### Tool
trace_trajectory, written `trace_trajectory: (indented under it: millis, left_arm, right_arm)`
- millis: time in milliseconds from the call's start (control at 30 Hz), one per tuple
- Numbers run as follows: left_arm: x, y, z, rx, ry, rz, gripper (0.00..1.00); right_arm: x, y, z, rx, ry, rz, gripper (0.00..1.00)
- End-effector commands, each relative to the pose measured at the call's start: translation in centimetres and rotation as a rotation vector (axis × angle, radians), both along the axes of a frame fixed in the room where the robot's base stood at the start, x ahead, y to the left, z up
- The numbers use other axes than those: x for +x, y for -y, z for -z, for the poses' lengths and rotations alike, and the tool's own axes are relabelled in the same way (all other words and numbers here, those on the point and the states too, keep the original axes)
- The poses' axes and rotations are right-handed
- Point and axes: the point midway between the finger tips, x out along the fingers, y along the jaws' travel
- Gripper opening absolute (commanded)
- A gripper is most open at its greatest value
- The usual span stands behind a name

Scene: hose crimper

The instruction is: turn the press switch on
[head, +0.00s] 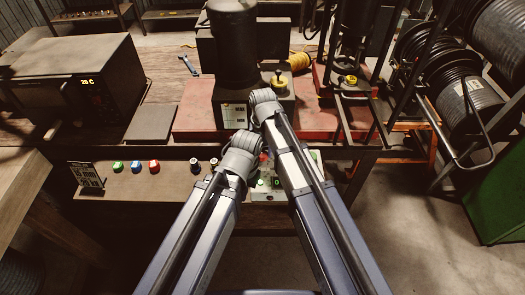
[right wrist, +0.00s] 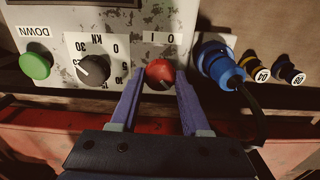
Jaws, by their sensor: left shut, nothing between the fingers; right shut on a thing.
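The press switch is a round red knob (right wrist: 160,75) on the worn grey control panel (right wrist: 110,20), under upside-down O and I marks in the right wrist view. I cannot tell which mark it points to. My right gripper (right wrist: 160,86) has its two purple fingers on either side of the knob and is shut on it. In the head view my right wrist (head: 265,105) reaches up in front of the press (head: 237,50), its fingers hidden. My left gripper (head: 243,155) is shut and empty, low in front of the panel; its fingertips are hard to see.
Beside the switch are a black kN dial (right wrist: 93,70), a green DOWN button (right wrist: 35,66) and a blue plug (right wrist: 220,65) with a black cable. An oven (head: 75,80) stands at left on the bench. Hose reels (head: 468,100) stand at right.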

Motion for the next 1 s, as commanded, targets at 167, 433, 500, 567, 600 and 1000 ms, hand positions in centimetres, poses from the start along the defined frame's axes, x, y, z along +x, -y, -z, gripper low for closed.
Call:
trace_trajectory:
  millis: [167,433,500,567,600,1000]
  left_arm:
    - [0.0,0.0,0.0,0.000,0.000,0.000,0.00]
    - [0.0,0.0,0.0,0.000,0.000,0.000,0.00]
    - [0.0,0.0,0.0,0.000,0.000,0.000,0.00]
    - [0.0,0.0,0.0,0.000,0.000,0.000,0.00]
    - [0.0,0.0,0.0,0.000,0.000,0.000,0.00]
    - [0.0,0.0,-1.3,0.000,0.000,0.000,0.00]
  right_arm:
    - [0.0,0.0,0.0,0.000,0.000,0.001,0.00]
    - [0.0,0.0,0.0,0.000,0.000,0.000,0.70]
    - [0.0,0.0,0.0,0.000,0.000,0.000,0.76]
    - [0.0,0.0,0.0,0.000,0.000,0.000,0.76]
    - [0.0,0.0,0.0,0.000,0.000,0.000,0.76]
    - [0.0,0.0,-1.3,0.000,0.000,-0.001,0.76]
